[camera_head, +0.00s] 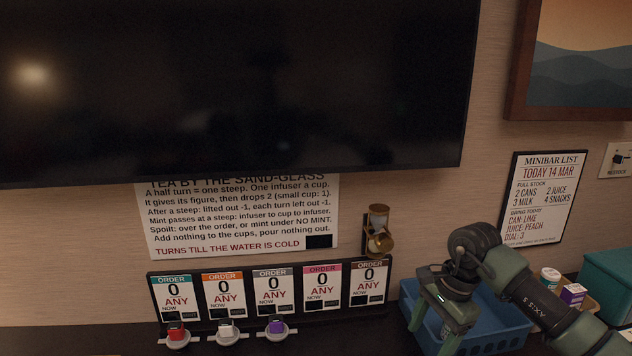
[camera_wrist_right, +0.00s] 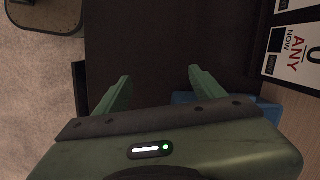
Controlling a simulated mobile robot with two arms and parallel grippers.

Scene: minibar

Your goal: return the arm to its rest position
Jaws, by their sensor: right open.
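My right arm (camera_head: 535,295) comes in from the lower right in the head view and bends down at its wrist. Its green gripper (camera_head: 431,335) points downward in front of the blue bin. In the right wrist view the gripper (camera_wrist_right: 160,76) has its two fingers spread wide with nothing between them. A dark surface shows beyond the fingers. My left gripper is not in view.
The blue bin (camera_head: 505,337) stands behind and beside my right gripper. A small tray with a white tub (camera_head: 550,276) and a purple carton (camera_head: 573,293) is at right, near a teal box (camera_head: 609,284). Order cards (camera_head: 273,290), several cups and a wall sand-glass (camera_head: 378,232) are left.

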